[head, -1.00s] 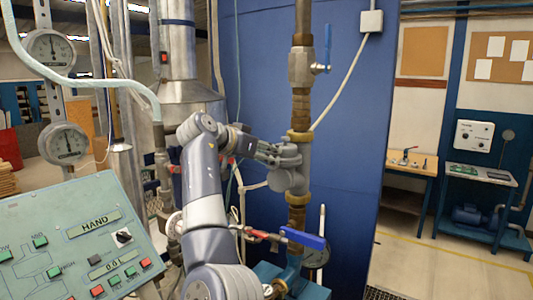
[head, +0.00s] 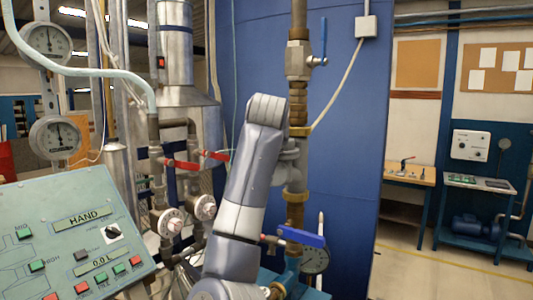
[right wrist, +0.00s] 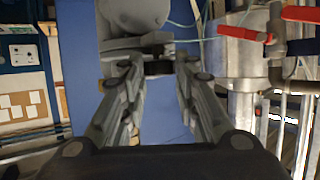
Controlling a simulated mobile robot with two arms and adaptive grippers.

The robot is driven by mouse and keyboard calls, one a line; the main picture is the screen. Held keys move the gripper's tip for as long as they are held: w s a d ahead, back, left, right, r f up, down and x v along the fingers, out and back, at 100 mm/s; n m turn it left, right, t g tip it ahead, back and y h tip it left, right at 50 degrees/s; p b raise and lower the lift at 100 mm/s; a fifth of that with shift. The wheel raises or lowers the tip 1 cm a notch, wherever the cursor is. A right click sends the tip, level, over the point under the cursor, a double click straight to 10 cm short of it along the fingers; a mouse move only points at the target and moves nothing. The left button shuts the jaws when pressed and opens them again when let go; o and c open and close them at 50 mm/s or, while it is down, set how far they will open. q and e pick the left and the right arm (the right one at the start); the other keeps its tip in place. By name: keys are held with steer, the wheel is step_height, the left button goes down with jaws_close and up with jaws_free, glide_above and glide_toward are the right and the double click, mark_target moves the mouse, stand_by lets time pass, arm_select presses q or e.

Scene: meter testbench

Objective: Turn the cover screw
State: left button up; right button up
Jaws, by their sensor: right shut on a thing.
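The grey meter body (head: 289,168) sits on the vertical brass-and-grey pipe before the blue panel in the head view. My right arm stands in front of it and hides my right gripper there. In the right wrist view the grey round meter (right wrist: 135,14) fills the top. My right gripper (right wrist: 159,68) is just below it, with its fingers on both sides of a small dark piece (right wrist: 158,67), which looks like the cover screw. The gripper is shut on it; its turn angle cannot be told. My left gripper is not in view.
A blue-handled valve (head: 302,237) is below the meter and another blue lever (head: 323,42) above it. Red-handled valves (head: 181,164) and pipes stand left. A green control panel (head: 70,240) is at the lower left. The floor at right is clear.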

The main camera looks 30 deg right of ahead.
steer(key=shift+s+d+n+t+y+b, duration=0.1)
steer(key=shift+d+n+t+y+b, duration=0.2)
steer(key=shift+n+y, duration=0.5)
steer(key=shift+s+d+n+t+y+b, duration=0.1)
steer(key=shift+n+t+y+b, duration=0.15)
steer(key=shift+n+t+y, duration=0.4)
steer(key=shift+r+n+y, duration=0.1)
steer(key=shift+n+y, duration=0.15)
steer(key=shift+y, duration=0.1)
steer(key=o, duration=1.1)
steer(key=shift+c, duration=0.2)
steer(key=v, duration=1.1)
steer(key=shift+s+r, duration=0.2)
steer(key=shift+s, duration=0.1)
steer(key=shift+a, duration=0.15)
